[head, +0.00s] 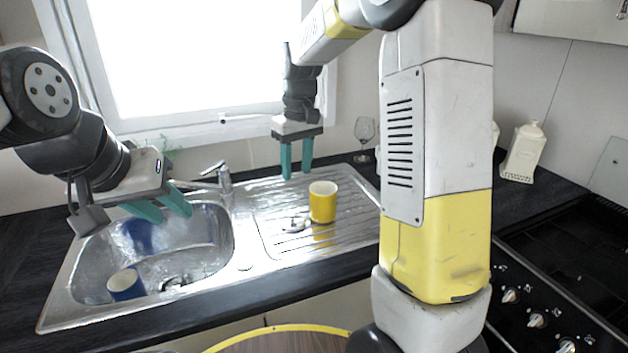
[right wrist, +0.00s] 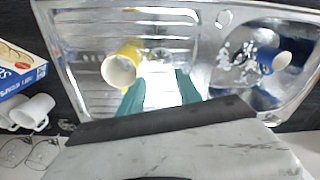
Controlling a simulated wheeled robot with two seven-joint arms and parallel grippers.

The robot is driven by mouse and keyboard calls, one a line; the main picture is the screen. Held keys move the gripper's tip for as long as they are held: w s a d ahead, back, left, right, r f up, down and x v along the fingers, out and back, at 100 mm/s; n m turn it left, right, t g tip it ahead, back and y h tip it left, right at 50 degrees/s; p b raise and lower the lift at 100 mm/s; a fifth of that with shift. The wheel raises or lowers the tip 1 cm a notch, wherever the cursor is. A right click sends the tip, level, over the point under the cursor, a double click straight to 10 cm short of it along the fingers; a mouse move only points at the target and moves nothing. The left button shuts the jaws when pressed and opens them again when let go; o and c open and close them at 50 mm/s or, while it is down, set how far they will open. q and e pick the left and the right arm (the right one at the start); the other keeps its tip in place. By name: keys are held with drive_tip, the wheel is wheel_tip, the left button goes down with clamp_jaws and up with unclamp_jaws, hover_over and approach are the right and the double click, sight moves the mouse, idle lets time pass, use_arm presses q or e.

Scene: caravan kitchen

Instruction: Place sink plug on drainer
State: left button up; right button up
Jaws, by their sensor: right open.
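The drainer (head: 275,240) is the ridged steel right half of the sink unit, and it also shows in the right wrist view (right wrist: 90,32). A small shiny metallic shape (head: 296,224) lies on it, left of the yellow mug; I cannot tell whether it is the sink plug. Small dark and silver shapes (head: 175,283) show at the bottom of the basin (head: 205,235), unclear whether plug or drain. My right gripper (head: 296,174) is open and empty, pointing down above the back of the drainer. My left gripper (head: 166,208) has its fingers apart above the basin's back left, with nothing seen between them.
A yellow mug (head: 323,203) stands on the drainer. A blue mug (head: 125,285) lies in the basin. The tap (head: 220,178) rises behind the basin. A wine glass (head: 364,132) and a white jar (head: 523,152) stand at the back; the hob (head: 565,240) is right.

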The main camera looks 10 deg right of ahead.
drive_tip(key=s+d+r+m+t, duration=0.1)
drive_tip(key=s+r+t, duration=0.1)
drive_tip(key=s, duration=0.5)
drive_tip(key=s+d+r+m+t+y, duration=0.1)
drive_tip(key=s+d+r+m, duration=0.1)
drive_tip(key=s, duration=0.6)
drive_tip(key=s+d+r+m+t, duration=0.1)
drive_tip(key=s+d+r+t, duration=0.1)
drive_tip(key=s, duration=0.6)
drive_tip(key=shift+r+m+t+y, duration=0.3)
drive_tip(key=shift+r, duration=0.1)
